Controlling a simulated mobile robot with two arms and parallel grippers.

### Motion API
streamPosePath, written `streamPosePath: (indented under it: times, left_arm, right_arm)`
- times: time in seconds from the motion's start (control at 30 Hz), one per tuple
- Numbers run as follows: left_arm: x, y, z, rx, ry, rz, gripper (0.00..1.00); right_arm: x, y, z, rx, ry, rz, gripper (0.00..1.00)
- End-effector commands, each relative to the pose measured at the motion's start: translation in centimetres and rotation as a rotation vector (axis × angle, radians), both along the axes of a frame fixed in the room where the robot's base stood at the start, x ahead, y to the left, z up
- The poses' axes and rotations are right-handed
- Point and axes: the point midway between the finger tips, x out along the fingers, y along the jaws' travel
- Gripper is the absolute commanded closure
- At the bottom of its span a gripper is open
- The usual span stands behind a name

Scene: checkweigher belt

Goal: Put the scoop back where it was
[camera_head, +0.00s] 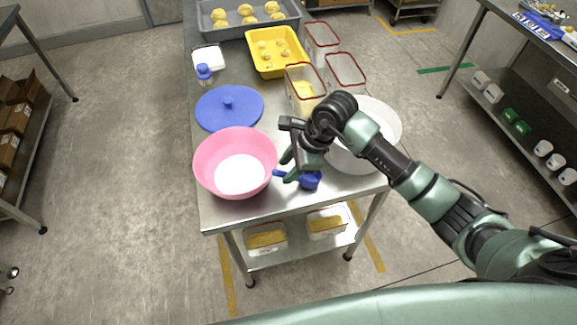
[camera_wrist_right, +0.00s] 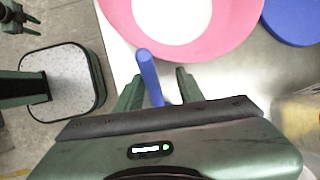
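The blue scoop (camera_head: 309,181) lies on the steel table near its front edge, just right of the pink bowl (camera_head: 207,177). Its handle points left toward the bowl. My right gripper (camera_head: 288,168) is down at the handle. In the right wrist view the blue handle (camera_wrist_right: 148,75) stands between the two fingers of my right gripper (camera_wrist_right: 157,88), nearer the left finger, with a gap to the right one. The scoop's cup is hidden there by the gripper body.
The pink bowl holds white contents. A large white bowl (camera_head: 391,113) stands right, partly behind my arm. A blue lid (camera_head: 225,117), a blue-capped bottle (camera_head: 204,76), clear red-rimmed containers (camera_head: 345,70), a yellow tray (camera_head: 262,67) and a grey tray (camera_head: 229,32) stand farther back.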

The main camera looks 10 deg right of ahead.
Motion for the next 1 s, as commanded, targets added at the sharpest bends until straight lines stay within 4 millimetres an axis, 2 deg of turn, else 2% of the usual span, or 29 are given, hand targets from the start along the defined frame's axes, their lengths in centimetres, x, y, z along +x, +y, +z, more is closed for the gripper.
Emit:
streamPosePath:
  times: [0.13, 0.23, 0.6, 0.8, 1.0]
  left_arm:
    - [0.0, 0.0, 1.9, 0.0, 0.0, 0.0, 0.64]
    - [0.1, 0.0, 0.6, 0.0, -0.002, 0.0, 0.64]
    - [0.1, 0.0, -1.2, 0.0, -0.001, 0.0, 0.64]
    - [0.1, 0.0, -1.5, 0.0, -0.001, 0.0, 0.64]
    - [0.1, 0.0, -1.5, 0.001, -0.001, 0.0, 0.64]
  right_arm:
    - [0.0, 0.1, 1.8, 0.002, 0.001, -0.002, 0.62]
    - [-0.1, -0.8, 2.8, -0.002, -0.008, 0.0, 0.62]
    - [-1.6, -3.6, 10.1, -0.001, -0.004, 0.0, 0.62]
    - [-2.0, -4.2, 11.9, 0.0, -0.002, 0.0, 0.62]
    - [-2.1, -4.3, 12.2, 0.0, 0.0, 0.0, 0.62]
